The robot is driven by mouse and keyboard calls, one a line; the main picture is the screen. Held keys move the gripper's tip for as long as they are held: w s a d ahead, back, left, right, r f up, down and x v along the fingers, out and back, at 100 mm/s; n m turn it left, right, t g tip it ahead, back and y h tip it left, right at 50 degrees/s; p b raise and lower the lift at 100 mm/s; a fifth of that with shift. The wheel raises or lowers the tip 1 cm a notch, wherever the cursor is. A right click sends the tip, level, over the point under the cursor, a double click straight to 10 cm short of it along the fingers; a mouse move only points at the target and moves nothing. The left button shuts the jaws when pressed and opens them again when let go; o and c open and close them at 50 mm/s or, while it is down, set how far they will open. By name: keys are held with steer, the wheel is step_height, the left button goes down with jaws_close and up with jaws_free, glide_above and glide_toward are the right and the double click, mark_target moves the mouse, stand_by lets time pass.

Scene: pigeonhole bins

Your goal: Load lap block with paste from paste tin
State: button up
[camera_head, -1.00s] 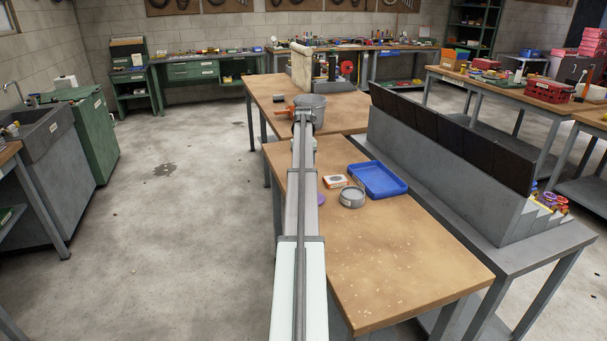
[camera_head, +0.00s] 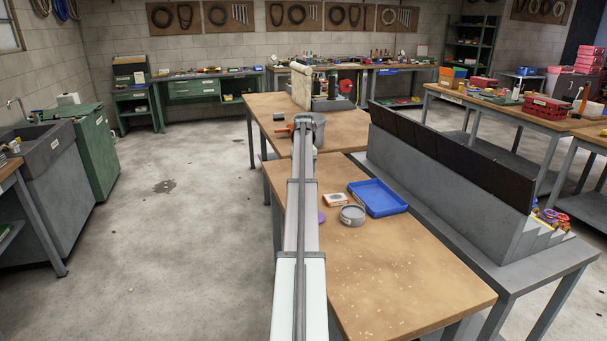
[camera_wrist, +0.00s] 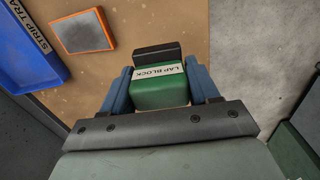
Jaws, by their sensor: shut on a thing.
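The lap block (camera_wrist: 160,97) is a green block with a white "LAP BLOCK" label and a dark piece at its far end. In the wrist view my gripper (camera_wrist: 162,86) is shut on it, with a blue finger at each side. The block is over the bench near its edge. In the head view my arm hides the gripper and block. A round grey tin (camera_head: 352,215), which looks like the paste tin, stands on the near bench, right of my arm. Its contents are not clear. It does not show in the wrist view.
A blue strip tray (camera_head: 404,207) lies right of the tin; it also shows in the wrist view (camera_wrist: 20,60). A purple thing (camera_head: 321,217) is partly behind my arm. Grey stepped bins (camera_head: 450,190) stand right. The bench front is clear.

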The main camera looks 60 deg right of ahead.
steer(key=shift+m, duration=0.4)
steer(key=s+d, duration=0.1)
steer(key=s, duration=0.3)
steer(key=s+d, duration=0.1)
steer(key=s, duration=0.1)
steer(key=shift+s+d+r, duration=0.2)
steer(key=shift+s+d, duration=0.05)
steer(key=shift+d, duration=0.05)
steer(key=shift+n, duration=0.5)
steer(key=shift+s+a, duration=1.05)
steer(key=shift+s, duration=1.6)
steer(key=shift+s+a, duration=1.05)
steer(key=shift+s, duration=1.6)
steer(key=shift+s+a, duration=1.05)
steer(key=shift+s, duration=1.6)
steer(key=shift+f, duration=2.55)
steer(key=shift+f, duration=0.75)
steer(key=o, duration=1.2)
steer(key=shift+c, duration=0.5)
